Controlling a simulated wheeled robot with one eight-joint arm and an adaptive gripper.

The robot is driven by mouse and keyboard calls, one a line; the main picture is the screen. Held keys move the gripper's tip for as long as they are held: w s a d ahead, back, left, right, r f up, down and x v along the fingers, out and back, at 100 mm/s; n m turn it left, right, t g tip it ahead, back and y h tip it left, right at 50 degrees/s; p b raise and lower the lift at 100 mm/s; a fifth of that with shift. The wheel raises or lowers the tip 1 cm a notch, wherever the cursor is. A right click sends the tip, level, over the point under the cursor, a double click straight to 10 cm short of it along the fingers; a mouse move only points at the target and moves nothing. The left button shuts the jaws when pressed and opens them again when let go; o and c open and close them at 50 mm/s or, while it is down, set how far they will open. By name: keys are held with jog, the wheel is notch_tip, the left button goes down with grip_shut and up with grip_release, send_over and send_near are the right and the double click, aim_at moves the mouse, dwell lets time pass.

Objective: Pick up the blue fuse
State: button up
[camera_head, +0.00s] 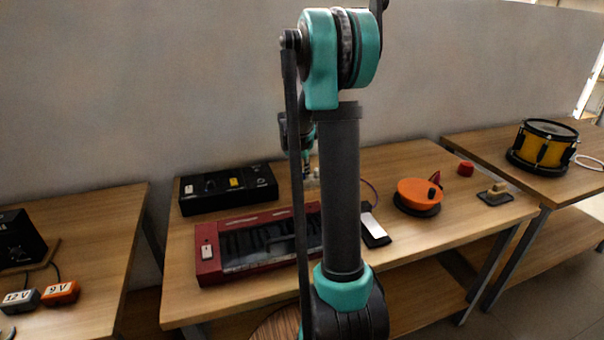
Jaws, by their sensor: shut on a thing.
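My gripper (311,178) is small and far off in the head view, over the middle table just right of the black box. My own arm link and a thin dark rod cover part of it. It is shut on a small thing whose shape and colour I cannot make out. I see no blue fuse anywhere in the open. The black box (215,203) at the table's back left has a white piece and a yellow piece (236,184) on its top.
An orange disc device (418,192), a red block (465,168) and a small grey plate (495,197) stand to the right. A yellow drum (547,146) is on the right table. My arm hides the table's middle.

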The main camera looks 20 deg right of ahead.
aim_at(302, 172)
notch_tip(302, 172, up, 24)
jog(key=shift+f, duration=0.15)
dwell(1.3)
jog(key=shift+r, duration=1.5)
jog(key=shift+a+f, duration=0.1)
